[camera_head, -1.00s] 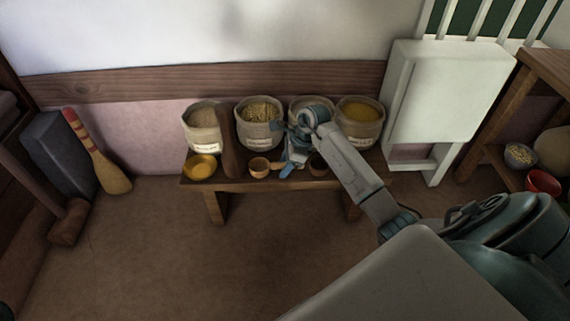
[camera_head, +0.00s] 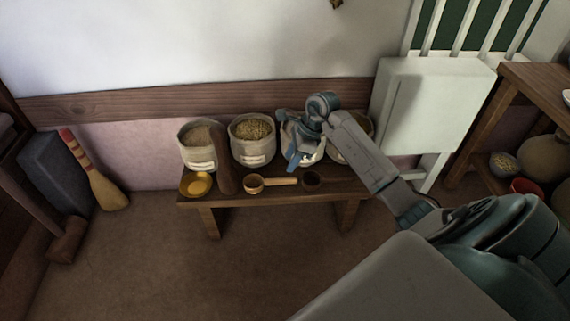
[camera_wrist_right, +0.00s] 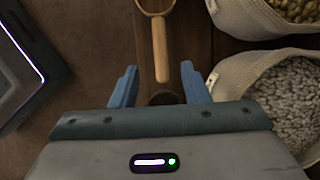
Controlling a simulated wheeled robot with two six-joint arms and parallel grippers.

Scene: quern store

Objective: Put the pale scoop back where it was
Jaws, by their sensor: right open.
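The pale scoop (camera_head: 253,185) lies on the low wooden bench, in front of the sacks, with its handle pointing right. In the right wrist view its handle (camera_wrist_right: 160,48) points down the picture toward the space between my fingertips. My right gripper (camera_head: 296,158) is open and empty above the bench, in front of the third sack. In the wrist view its two blue fingers (camera_wrist_right: 159,78) stand apart, with the handle's end just beyond them. A small dark round cup or scoop (camera_head: 312,179) is right of the handle. My left gripper is not in view.
Cloth sacks of grain (camera_head: 252,140) line the back of the bench (camera_head: 230,196); my arm partly hides the right ones. A yellow bowl (camera_head: 196,185) and a dark upright wooden piece (camera_head: 223,160) are at left. A white cabinet (camera_head: 432,105) stands right. The floor in front is clear.

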